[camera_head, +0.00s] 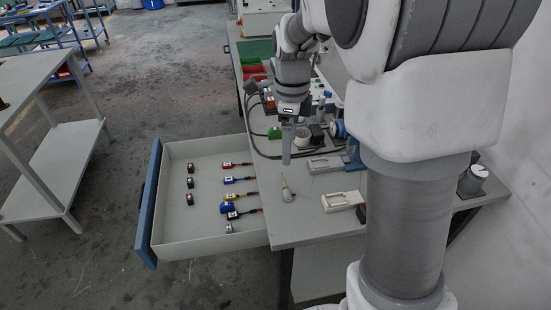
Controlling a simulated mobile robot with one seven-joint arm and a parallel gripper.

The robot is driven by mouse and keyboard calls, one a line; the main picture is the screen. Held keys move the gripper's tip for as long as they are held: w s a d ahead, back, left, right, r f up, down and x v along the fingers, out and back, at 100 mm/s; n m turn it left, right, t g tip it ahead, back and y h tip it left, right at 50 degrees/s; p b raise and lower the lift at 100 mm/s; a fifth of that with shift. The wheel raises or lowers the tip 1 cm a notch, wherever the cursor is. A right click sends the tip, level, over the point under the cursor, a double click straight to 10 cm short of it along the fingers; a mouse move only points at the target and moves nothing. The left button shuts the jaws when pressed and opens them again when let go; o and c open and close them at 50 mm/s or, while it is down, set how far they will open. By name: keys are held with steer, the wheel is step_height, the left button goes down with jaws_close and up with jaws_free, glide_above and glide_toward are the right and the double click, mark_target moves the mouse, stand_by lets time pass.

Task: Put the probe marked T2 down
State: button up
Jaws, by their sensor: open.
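My gripper (286,161) points down over the left part of the grey workbench (312,222). It is open, seen edge-on, and I see nothing held in it. A small pale probe-like piece (287,190) with a thin tip lies on the bench just in front of the gripper, apart from it in the picture. Several handled pieces with thin shafts lie in the open drawer, including a red one (232,164), a blue one (232,180) and a yellow one (234,196). Labels are too small to read, so I cannot tell which piece is marked T2.
The open drawer (151,205) juts left from the bench and also holds small dark red blocks (190,183).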

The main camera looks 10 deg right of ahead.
steer(key=b, duration=0.3)
glide_above(287, 191)
steer(key=f, duration=1.2)
steer(key=shift+s+a, duration=0.1)
steer(key=shift+s, duration=0.2)
steer(key=shift+w+f+b, duration=0.15)
steer(key=shift+f+b, duration=0.1)
steer(key=shift+f, duration=1.1)
steer(key=shift+w+f+b, duration=0.1)
steer(key=shift+f+b, duration=0.1)
steer(key=shift+f, duration=1.1)
jaws_close()
